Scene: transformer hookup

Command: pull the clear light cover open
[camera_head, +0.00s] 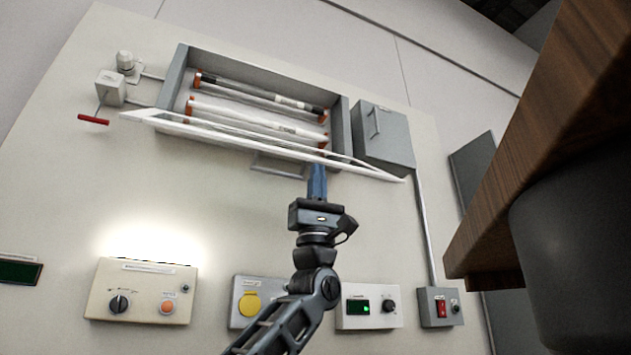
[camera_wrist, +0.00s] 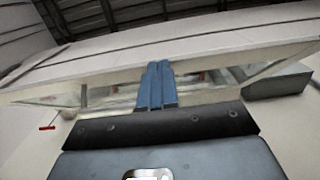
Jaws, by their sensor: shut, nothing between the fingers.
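The clear light cover (camera_head: 240,139) is a see-through panel with a white frame. It is swung out from the grey light box (camera_head: 340,125) and tilted down toward me, so the box's front stands open. Two tubes (camera_head: 255,117) with orange ends lie inside the box. My gripper (camera_head: 317,170) is shut with its blue fingers together, at the lower edge of the cover, right of its middle. In the wrist view the fingers (camera_wrist: 156,68) reach up to the white frame of the cover (camera_wrist: 230,60). I cannot tell whether they touch it.
A grey box with a handle (camera_head: 385,138) is right of the light box. A red-handled lever (camera_head: 93,119) is at left. Control boxes (camera_head: 140,291) line the wall below. A wooden edge (camera_head: 540,130) and dark rounded object (camera_head: 580,250) stand close at right.

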